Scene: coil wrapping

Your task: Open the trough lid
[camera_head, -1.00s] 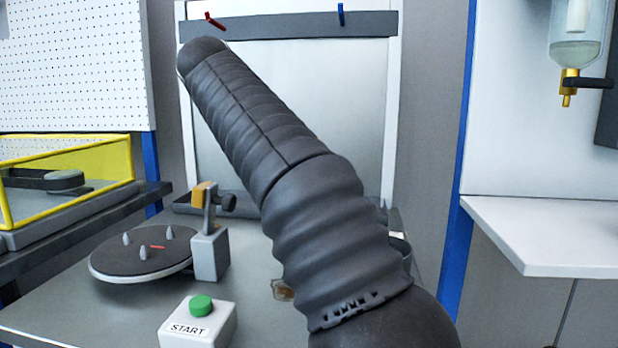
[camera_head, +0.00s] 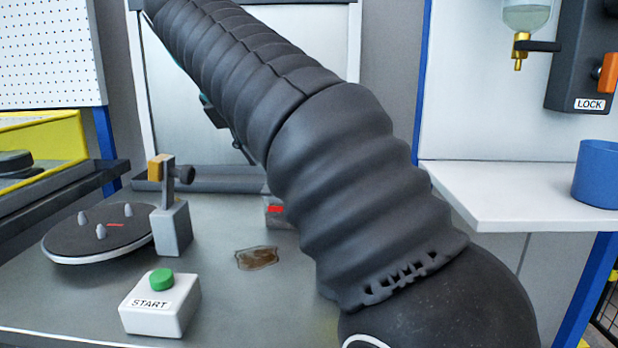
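I cannot pick out the trough lid with certainty. A low grey tray-like ledge (camera_head: 225,178) runs along the back of the table, partly behind my arm. A small grey block with a red mark (camera_head: 277,212) sits on the table, its right side hidden by my arm. My dark, ribbed arm crosses the middle of the view from lower right to upper left. My gripper is not clearly in view; a small dark and teal part shows behind the arm's left edge, too covered to identify.
A round turntable (camera_head: 75,240) with pegs, a post with a clamp (camera_head: 172,225) and a START button box (camera_head: 160,305) stand on the left. A brown patch (camera_head: 257,258) lies mid-table. A white shelf (camera_head: 500,195) with a blue cup (camera_head: 597,172) and a LOCK panel (camera_head: 580,70) are right.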

